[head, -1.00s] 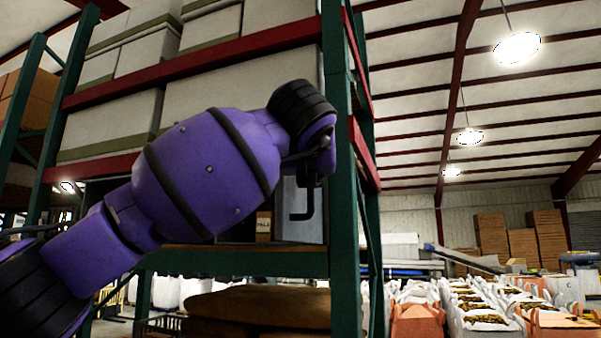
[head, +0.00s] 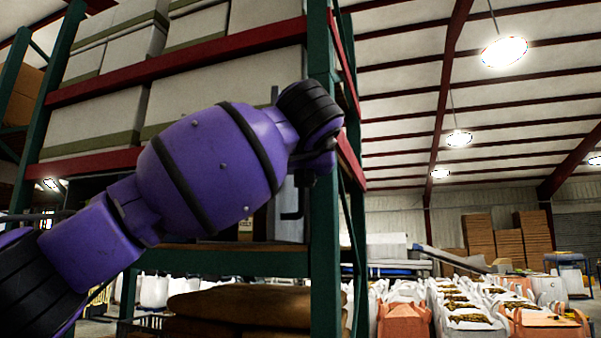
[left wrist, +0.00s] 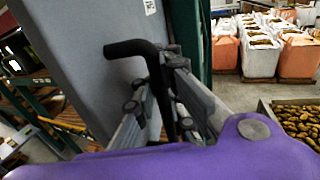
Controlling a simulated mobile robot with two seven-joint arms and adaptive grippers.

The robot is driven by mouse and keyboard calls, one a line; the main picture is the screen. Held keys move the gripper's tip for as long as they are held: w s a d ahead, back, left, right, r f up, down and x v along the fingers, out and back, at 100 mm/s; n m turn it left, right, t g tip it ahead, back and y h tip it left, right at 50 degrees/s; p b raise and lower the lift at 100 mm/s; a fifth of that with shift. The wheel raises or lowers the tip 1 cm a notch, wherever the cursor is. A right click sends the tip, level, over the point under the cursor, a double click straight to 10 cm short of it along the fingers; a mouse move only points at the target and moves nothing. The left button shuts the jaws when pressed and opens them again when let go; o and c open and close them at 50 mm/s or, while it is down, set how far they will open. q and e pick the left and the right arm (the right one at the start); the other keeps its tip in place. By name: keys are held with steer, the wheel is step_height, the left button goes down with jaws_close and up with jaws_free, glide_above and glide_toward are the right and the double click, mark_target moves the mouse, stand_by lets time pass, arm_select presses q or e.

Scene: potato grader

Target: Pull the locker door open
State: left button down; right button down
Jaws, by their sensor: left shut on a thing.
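The locker door is the grey panel (left wrist: 85,60) in the left wrist view, with a white label near its top edge. Its black bent handle (left wrist: 135,47) stands out from the panel. My left gripper (left wrist: 165,95) is shut on the handle, its fingers on either side of the bar. In the head view my purple left arm covers most of the locker; a narrow grey strip of it (head: 288,205) shows beside the green post. In that view the left fingers are mostly hidden by the wrist. How far the door stands open is unclear. My right gripper is not in view.
A green rack post (head: 323,200) stands close beside the wrist, with red beams and white boxes (head: 215,85) above. Brown sacks (head: 250,303) lie on the shelf below. Potato bags (head: 470,315) fill the floor at right. A potato bin (left wrist: 295,120) shows in the left wrist view.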

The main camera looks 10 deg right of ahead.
arm_select(q)
steer(key=c, duration=2.1)
jaws_free()
steer(key=shift+s+d+r, duration=0.1)
steer(key=shift+s+r, duration=0.15)
steer(key=shift+s, duration=0.2)
steer(key=shift+s+r, duration=0.1)
steer(key=shift+s, duration=0.35)
steer(key=shift+w, duration=0.3)
steer(key=s, duration=0.4)
steer(key=s+a, duration=0.1)
steer(key=s, duration=0.7)
steer(key=shift+s+a, duration=0.3)
steer(key=shift+a, duration=0.1)
